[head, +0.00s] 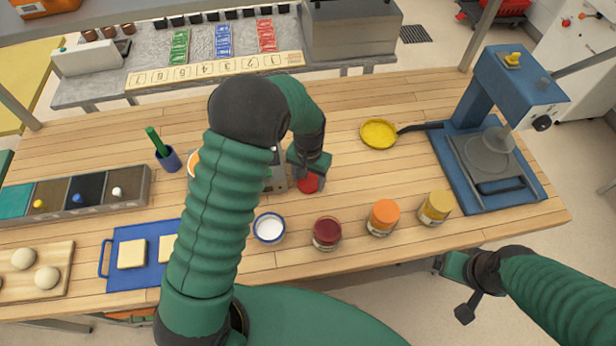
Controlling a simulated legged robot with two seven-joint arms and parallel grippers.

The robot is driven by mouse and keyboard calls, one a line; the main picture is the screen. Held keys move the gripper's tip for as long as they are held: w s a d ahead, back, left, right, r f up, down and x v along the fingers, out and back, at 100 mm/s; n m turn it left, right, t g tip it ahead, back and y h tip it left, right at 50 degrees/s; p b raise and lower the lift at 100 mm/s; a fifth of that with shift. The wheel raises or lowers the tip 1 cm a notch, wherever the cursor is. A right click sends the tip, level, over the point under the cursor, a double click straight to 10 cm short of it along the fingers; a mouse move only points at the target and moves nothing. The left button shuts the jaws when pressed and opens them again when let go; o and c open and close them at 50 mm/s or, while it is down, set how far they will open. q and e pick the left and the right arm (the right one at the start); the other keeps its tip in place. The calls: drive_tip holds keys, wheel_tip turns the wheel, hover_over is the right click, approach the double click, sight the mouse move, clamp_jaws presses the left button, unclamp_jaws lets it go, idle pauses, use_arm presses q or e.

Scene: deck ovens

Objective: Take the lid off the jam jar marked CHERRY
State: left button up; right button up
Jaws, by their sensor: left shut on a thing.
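A jar with a dark red top (327,231) stands near the front edge of the wooden table. An orange-topped jar (384,215) and a yellow-topped jar (437,206) stand to its right. Their markings are too small to read. My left gripper (309,171) is behind the dark red jar and apart from it, pointing down. It is shut on a red thing (310,184), partly hidden by the fingers; I cannot tell if it is a lid alone. My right gripper (459,289) is in front of the table edge, empty, its fingers apart.
A white bowl with a blue rim (269,228) stands left of the jars. A yellow pan (379,133) and a blue press (490,150) stand behind and right. A blue tray (118,258) lies left. My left arm hides the middle left. Table between red thing and pan is clear.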

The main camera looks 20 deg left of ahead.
sight(309, 181)
use_arm(q)
drive_tip(key=shift+a+f, duration=0.1)
drive_tip(key=shift+a, duration=0.05)
use_arm(e)
drive_tip(key=shift+a, duration=0.15)
use_arm(q)
drive_tip(key=shift+s+f+b, duration=0.35)
drive_tip(key=shift+s+f, duration=0.1)
drive_tip(key=o, duration=1.5)
drive_tip(key=shift+s+f, duration=0.1)
drive_tip(key=shift+o, duration=0.2)
drive_tip(key=shift+d+r, duration=0.2)
drive_tip(key=shift+r, duration=0.05)
drive_tip(key=r, duration=0.1)
drive_tip(key=w+r, duration=0.1)
drive_tip(key=r, duration=0.2)
drive_tip(key=shift+w+a+r, duration=0.15)
drive_tip(key=shift+w+r, duration=0.1)
drive_tip(key=shift+r, duration=0.15)
wheel_tip(309, 181, up, 8)
drive_tip(key=shift+s, duration=0.15)
use_arm(e)
drive_tip(key=shift+f, duration=0.4)
